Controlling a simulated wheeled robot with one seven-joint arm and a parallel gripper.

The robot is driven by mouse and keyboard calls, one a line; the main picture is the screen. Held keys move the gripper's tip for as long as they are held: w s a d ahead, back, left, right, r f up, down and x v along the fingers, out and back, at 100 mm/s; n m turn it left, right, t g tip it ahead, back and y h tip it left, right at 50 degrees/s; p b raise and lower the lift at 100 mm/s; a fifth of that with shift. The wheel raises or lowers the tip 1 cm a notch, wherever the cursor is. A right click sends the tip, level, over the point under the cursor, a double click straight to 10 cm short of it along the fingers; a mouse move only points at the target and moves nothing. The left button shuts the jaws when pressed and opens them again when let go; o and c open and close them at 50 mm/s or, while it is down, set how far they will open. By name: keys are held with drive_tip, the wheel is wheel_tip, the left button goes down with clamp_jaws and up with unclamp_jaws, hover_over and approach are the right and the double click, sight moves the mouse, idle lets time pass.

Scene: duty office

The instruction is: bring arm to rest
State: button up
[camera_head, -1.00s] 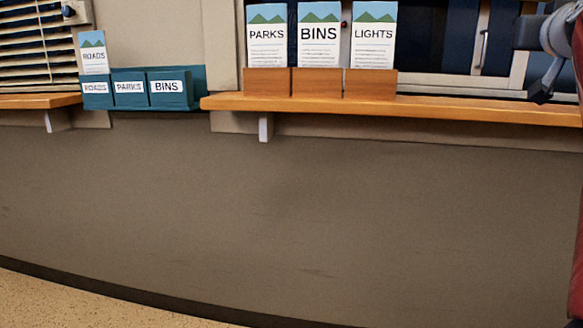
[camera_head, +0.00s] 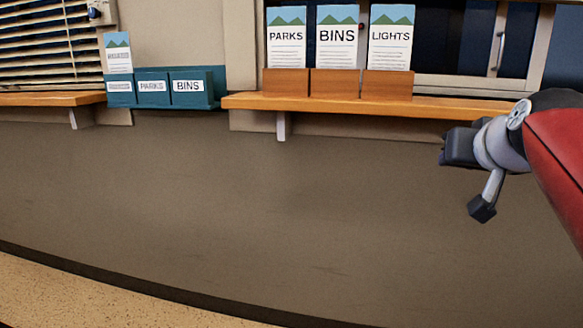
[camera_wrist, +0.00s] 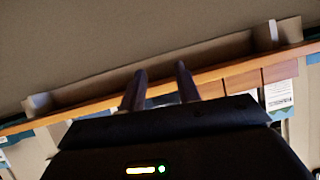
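My gripper (camera_wrist: 160,70) shows in the wrist view with two dark fingers apart and nothing between them. In the head view the end of my arm (camera_head: 465,147) is at the right, just below the wooden shelf's level in the picture and clear of the leaflets.
A wooden shelf (camera_head: 350,104) carries PARKS (camera_head: 287,40), BINS (camera_head: 337,40) and LIGHTS (camera_head: 390,40) leaflets in wooden holders. A teal rack (camera_head: 215,88) at the left holds one leaflet (camera_head: 117,55).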

drive_tip(key=s+a+f+n+g, duration=0.1)
drive_tip(key=s+a+f, duration=0.3)
drive_tip(key=f, duration=0.5)
drive_tip(key=s+a+f+n+g+y, duration=0.1)
drive_tip(key=s+a+f+g, duration=0.2)
drive_tip(key=s+f, duration=0.5)
drive_tip(key=s+a+f+g+y, duration=0.1)
drive_tip(key=s+a+f, duration=0.4)
drive_tip(key=f, duration=0.5)
drive_tip(key=shift+s+a+n+g, duration=0.35)
drive_tip(key=shift+s+g, duration=0.2)
drive_tip(key=shift+g, duration=0.25)
drive_tip(key=shift+r, duration=0.1)
